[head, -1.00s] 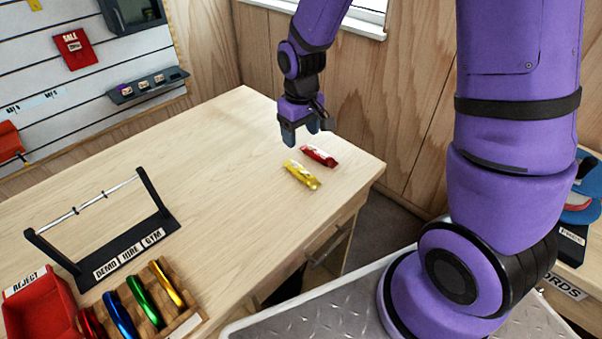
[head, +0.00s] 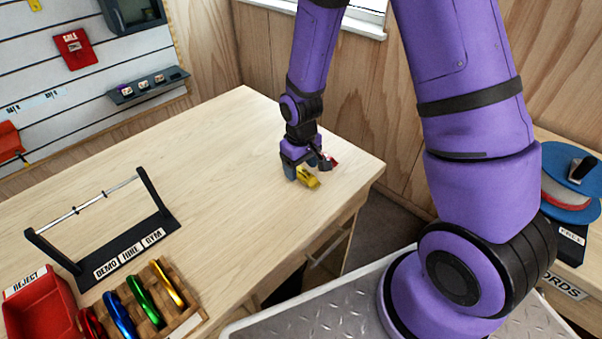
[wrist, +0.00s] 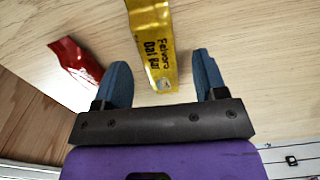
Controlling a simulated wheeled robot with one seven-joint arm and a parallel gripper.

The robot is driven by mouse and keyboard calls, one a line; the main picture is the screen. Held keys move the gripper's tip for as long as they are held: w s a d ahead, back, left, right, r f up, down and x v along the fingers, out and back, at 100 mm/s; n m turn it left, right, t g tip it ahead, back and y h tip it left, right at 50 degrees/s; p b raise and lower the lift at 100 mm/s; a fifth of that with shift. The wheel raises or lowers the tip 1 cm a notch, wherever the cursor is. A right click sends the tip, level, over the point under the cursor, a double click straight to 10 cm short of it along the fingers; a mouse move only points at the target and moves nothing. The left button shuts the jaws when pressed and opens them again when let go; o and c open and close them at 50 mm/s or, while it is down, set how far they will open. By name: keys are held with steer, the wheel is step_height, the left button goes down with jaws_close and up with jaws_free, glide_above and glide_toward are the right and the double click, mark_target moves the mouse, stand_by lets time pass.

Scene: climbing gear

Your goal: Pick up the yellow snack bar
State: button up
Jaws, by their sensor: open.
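The yellow snack bar (head: 309,179) lies on the wooden table near its right corner. In the wrist view the yellow bar (wrist: 152,45) runs between the two blue fingers, with a gap on each side. My gripper (head: 305,173) is open and low over the table at the bar; in the wrist view my gripper (wrist: 163,80) also shows its fingers apart. The fingers hide part of the bar in the head view.
A red snack bar (wrist: 76,68) lies left of the fingers in the wrist view; in the head view the red bar (head: 331,162) is partly hidden. A rack (head: 118,252), a red reject bin (head: 40,311) and a wooden holder (head: 181,318) stand far left. The table's middle is clear.

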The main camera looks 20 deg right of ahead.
steer(key=shift+f, duration=0.7)
steer(key=c, duration=1)
steer(key=shift+r, duration=0.2)
